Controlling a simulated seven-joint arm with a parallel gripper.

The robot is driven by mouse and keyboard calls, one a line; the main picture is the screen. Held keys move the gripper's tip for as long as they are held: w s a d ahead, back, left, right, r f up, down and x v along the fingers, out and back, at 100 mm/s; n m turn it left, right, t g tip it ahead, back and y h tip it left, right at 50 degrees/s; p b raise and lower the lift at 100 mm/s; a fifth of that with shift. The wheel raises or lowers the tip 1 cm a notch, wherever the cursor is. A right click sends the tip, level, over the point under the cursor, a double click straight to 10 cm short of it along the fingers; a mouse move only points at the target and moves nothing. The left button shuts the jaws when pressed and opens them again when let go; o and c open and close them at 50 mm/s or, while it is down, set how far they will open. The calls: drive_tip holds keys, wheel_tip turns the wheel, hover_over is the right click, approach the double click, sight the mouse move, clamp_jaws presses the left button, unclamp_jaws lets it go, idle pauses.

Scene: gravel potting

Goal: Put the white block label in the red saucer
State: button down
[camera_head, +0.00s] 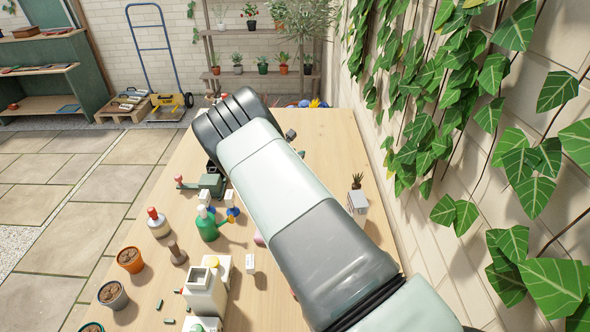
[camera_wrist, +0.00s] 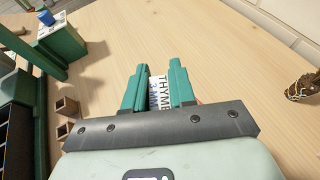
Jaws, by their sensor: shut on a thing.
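My gripper (camera_wrist: 158,88) shows in the wrist view, its two green fingers closed on a white block label (camera_wrist: 160,92). The label has dark print reading "THYME" and some blue print below it. It sits between the fingers, above the wooden table. In the head view my arm covers the gripper and the held label. I cannot make out the red saucer in either view.
In the wrist view, a green stand (camera_wrist: 62,55) is left and a brown patterned object (camera_wrist: 302,86) right. Bare wood lies ahead.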

drive_tip(key=shift+f, duration=2.5)
drive_tip(key=shift+f, duration=0.1)
drive_tip(key=c, duration=0.9)
unclamp_jaws()
drive_tip(key=shift+c, duration=0.2)
